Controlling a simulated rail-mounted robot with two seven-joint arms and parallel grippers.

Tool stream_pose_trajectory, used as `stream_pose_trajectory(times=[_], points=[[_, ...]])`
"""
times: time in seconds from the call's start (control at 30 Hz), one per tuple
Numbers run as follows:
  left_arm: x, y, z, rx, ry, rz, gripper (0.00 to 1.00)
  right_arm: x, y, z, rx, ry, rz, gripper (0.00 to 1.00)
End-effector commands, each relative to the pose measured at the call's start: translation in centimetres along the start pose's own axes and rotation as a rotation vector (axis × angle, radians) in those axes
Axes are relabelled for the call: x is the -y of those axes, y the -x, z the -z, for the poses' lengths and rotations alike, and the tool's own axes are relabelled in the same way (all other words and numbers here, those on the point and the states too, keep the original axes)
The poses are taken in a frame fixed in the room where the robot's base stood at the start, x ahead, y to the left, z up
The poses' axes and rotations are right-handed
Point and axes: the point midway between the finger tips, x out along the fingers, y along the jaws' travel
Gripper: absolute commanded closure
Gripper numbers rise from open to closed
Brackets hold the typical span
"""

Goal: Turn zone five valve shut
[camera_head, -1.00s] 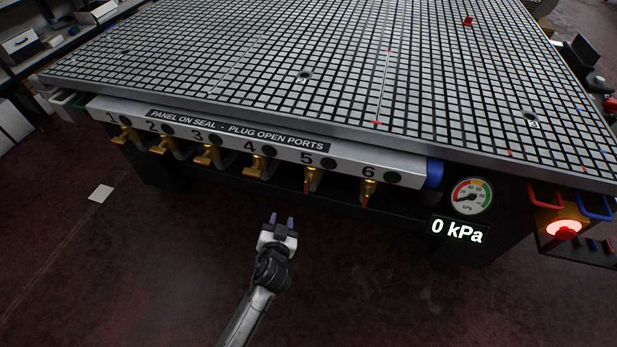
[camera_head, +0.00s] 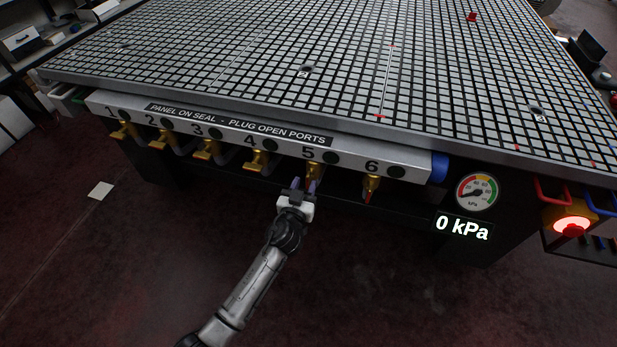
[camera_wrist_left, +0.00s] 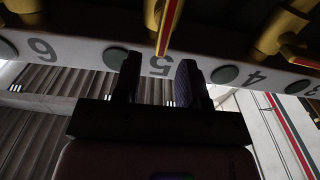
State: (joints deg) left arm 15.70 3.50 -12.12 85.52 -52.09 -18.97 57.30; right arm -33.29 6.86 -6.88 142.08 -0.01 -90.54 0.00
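The zone five valve (camera_head: 314,171) is brass with a red-edged lever that points down from the front rail, below the number 5. In the left wrist view, which is upside down, its lever (camera_wrist_left: 168,27) hangs at the top middle. My left gripper (camera_head: 303,186) is just below and in front of this valve and partly hides the lever. Its two dark-purple fingers (camera_wrist_left: 158,80) are apart, with the lever's end in the picture between or just beyond their tips. I cannot tell whether they touch it. My right gripper is in neither view.
The zone six valve (camera_head: 370,185) stands to the right, lever down. The zone four valve (camera_head: 258,159) is to the left, lever turned sideways. The gauge (camera_head: 477,191) and the 0 kPa display (camera_head: 463,228) are further right. The floor in front is clear.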

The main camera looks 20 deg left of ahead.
Motion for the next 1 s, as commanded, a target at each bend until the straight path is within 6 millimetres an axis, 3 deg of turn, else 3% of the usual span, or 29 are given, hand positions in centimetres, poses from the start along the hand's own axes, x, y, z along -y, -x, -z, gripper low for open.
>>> stream_pose_trajectory(times=[0.1,0.3,0.8,1.0], points=[[0.1,-1.9,-0.2,-0.001,-0.001,0.001,0.62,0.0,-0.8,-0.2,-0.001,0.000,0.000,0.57],[0.0,-3.8,-0.1,0.000,0.000,0.000,0.62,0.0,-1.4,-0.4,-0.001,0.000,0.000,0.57],[0.0,-4.6,0.0,0.001,0.000,0.001,0.62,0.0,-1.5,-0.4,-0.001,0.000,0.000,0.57],[0.0,-4.6,0.0,0.001,0.000,0.001,0.81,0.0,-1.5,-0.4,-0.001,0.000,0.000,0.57]])
